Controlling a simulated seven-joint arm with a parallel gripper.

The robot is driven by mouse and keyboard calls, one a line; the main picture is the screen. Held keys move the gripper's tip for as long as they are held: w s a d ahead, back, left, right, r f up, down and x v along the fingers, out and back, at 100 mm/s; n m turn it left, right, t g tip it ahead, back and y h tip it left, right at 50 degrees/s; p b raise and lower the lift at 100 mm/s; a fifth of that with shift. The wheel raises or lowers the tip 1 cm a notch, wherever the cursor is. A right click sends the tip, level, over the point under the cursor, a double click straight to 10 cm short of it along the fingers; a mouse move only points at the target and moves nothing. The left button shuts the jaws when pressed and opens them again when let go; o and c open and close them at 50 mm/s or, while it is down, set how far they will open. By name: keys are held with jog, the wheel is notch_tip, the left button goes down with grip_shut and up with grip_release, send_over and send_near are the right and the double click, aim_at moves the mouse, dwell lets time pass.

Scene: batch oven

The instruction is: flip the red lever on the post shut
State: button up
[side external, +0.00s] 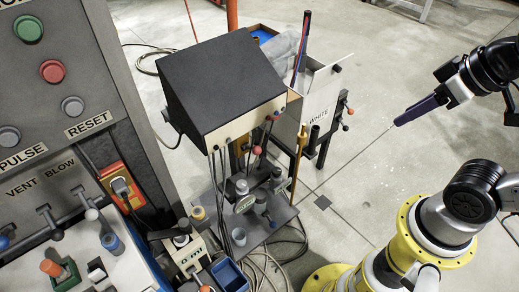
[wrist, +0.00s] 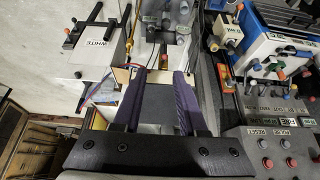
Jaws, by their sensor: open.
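Several levers with red ball ends show in the side external view. One red-ended lever (side external: 257,150) hangs below the front of the black hooded box, beside a red-tipped one (side external: 270,118). I cannot tell which of these is the lever on the post. My gripper (side external: 396,124) has purple fingers and is in the air over bare floor, right of and apart from all of these. In the wrist view my gripper (wrist: 160,73) has its fingers spread, with nothing held between them.
The black hooded box (side external: 215,80) stands left of the WHITE panel (side external: 320,98). A tall blue-and-red rod (side external: 302,45) rises behind the panel. A control panel (side external: 50,80) with buttons fills the left. Cables lie on the floor. The floor between my gripper and the frame is clear.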

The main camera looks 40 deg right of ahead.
jog(key=shift+w+r, duration=0.25)
jog(key=shift+w, duration=0.05)
jog(key=shift+c, duration=1.2)
jog(key=shift+t, duration=0.9)
jog(key=w+r, duration=0.4)
jog(key=shift+a, duration=0.15)
grip_shut()
jog(key=w+r, duration=0.2)
jog(key=w, duration=1.5)
jog(key=w+a+f+g, duration=0.1)
jog(key=w+f, duration=0.4)
jog(key=w, duration=0.2)
jog(key=w+a+f, duration=0.1)
jog(key=w+f, duration=0.4)
jog(key=w, duration=0.2)
jog(key=w+f+g, duration=0.2)
jog(key=f, duration=1)
jog(key=w+f+g, duration=0.1)
jog(key=f+g, duration=0.1)
jog(key=f, duration=1.1)
jog(key=shift+w+a+m+y, duration=0.3)
jog(key=shift+w+a, duration=0.05)
jog(key=shift+a, duration=0.1)
